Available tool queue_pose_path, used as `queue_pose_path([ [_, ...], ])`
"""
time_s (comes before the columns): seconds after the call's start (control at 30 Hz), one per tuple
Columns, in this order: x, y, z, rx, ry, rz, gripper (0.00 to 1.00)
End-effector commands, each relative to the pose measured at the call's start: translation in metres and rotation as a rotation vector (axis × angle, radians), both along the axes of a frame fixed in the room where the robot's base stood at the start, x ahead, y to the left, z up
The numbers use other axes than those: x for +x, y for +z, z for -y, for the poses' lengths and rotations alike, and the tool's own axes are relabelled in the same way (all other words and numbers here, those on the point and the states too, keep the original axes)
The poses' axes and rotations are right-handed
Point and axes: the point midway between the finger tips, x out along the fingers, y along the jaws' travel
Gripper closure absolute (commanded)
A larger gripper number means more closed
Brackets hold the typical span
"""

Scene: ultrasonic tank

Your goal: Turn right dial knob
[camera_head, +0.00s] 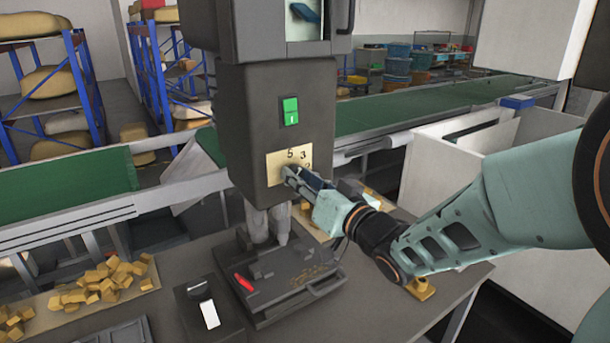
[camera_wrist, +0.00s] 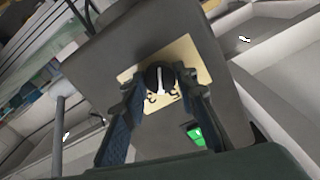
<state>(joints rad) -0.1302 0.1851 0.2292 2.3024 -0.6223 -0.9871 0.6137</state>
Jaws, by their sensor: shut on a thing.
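The dial knob (camera_wrist: 159,77) is round and black with a white pointer line, set on a cream number plate (camera_wrist: 186,53) in the wrist view. My gripper (camera_wrist: 157,84) has one finger on each side of the knob and is shut on it. In the head view my gripper (camera_head: 290,173) reaches from the right to the number plate (camera_head: 274,170) on the front of the dark machine (camera_head: 260,105) and hides the knob there. Some printed numbers show around the fingers.
A green switch (camera_head: 289,111) sits above the plate. Below is the machine's dark base (camera_head: 270,275) with a red lever (camera_head: 243,283). A small black box with a white switch (camera_head: 209,312) and several yellow blocks (camera_head: 100,283) lie on the table. Green conveyors run behind.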

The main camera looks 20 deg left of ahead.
Motion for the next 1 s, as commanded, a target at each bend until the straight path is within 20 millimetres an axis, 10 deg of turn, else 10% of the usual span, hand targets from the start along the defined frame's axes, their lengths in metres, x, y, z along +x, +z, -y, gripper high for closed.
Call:
queue_pose_path([
  [1.0, -0.0001, 0.0005, -0.0003, 0.198, 0.001, -0.23, 0.97],
])
